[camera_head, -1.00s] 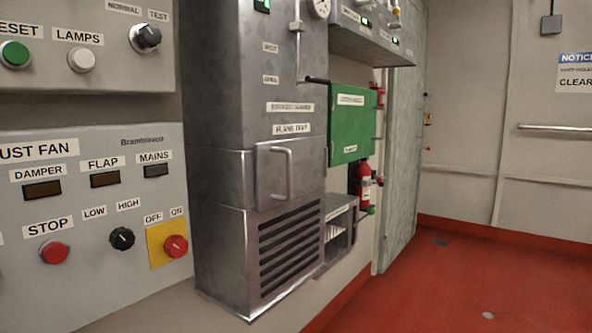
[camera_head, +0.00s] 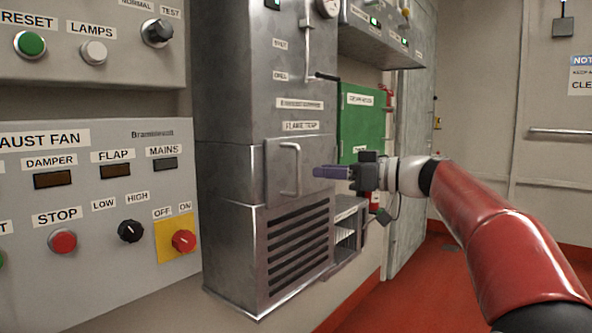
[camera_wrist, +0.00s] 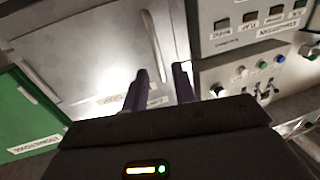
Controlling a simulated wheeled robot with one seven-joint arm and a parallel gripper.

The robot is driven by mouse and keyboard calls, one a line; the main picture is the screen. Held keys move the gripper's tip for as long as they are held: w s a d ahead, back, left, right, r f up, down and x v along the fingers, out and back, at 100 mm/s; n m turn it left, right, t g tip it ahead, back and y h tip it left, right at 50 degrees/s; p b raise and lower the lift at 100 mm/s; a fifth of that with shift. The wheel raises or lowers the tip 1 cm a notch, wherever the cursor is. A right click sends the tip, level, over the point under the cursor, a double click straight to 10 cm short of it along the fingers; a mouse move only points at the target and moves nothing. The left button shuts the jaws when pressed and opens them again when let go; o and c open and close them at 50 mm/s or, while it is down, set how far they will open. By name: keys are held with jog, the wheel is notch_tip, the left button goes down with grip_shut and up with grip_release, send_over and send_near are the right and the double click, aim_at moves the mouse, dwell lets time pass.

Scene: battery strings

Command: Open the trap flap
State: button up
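The trap flap (camera_head: 278,185) is a shut grey metal panel under the "FLAME TRAP" label on the tall steel cabinet, with a vertical bar handle (camera_head: 296,168). In the wrist view the flap (camera_wrist: 105,55) fills the upper left, and its pale handle (camera_wrist: 152,44) shows beyond the fingers. My gripper (camera_head: 316,171) has purple fingers pointing left, just right of the handle in the head view. The fingers look clear of the handle, though the exact distance is hard to tell.
A vent grille (camera_head: 297,245) is below the flap. A green box (camera_head: 362,115) is to its right, above an open shelf unit (camera_head: 347,235). The switch panel (camera_head: 110,270) stands to the left. Red floor (camera_head: 435,290) lies open at right.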

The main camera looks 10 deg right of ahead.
jog(key=p, duration=0.2)
send_over(299, 196)
jog(key=shift+w+r, duration=0.25)
jog(key=shift+w, duration=0.05)
grip_shut()
